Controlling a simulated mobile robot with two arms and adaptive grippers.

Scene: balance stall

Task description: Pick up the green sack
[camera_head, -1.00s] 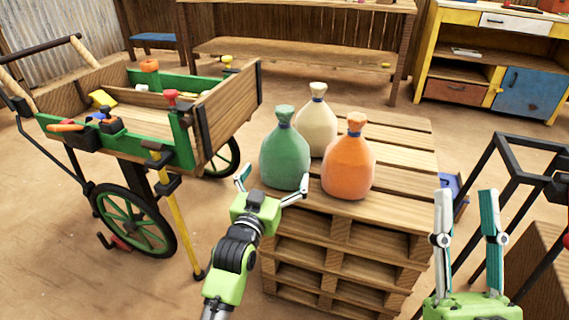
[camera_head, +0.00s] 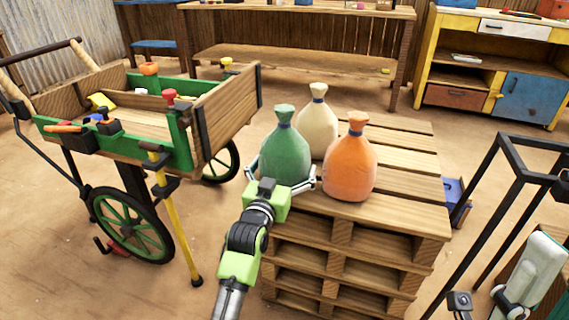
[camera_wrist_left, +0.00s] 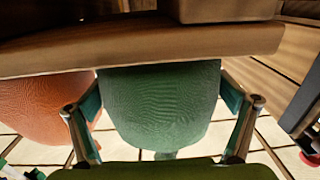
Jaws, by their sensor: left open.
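The green sack (camera_head: 285,148) stands upright on the front left of a wooden pallet stack (camera_head: 392,212). It has a tied neck with a dark blue band. My left gripper (camera_head: 282,178) is open at the near side of the sack, with one finger on each side of it. In the left wrist view the picture is upside down, and the green sack (camera_wrist_left: 160,105) fills the space between the spread fingers of my left gripper (camera_wrist_left: 160,118). Firm contact cannot be told. My right gripper (camera_head: 500,292) is partly in view at the lower right, away from the sacks.
An orange sack (camera_head: 349,165) stands close to the right of the green one, and a cream sack (camera_head: 318,125) stands behind. A green-and-wood cart (camera_head: 225,108) is at left, with a yellow crutch-like pole (camera_head: 180,235). A black frame (camera_head: 510,150) stands at right.

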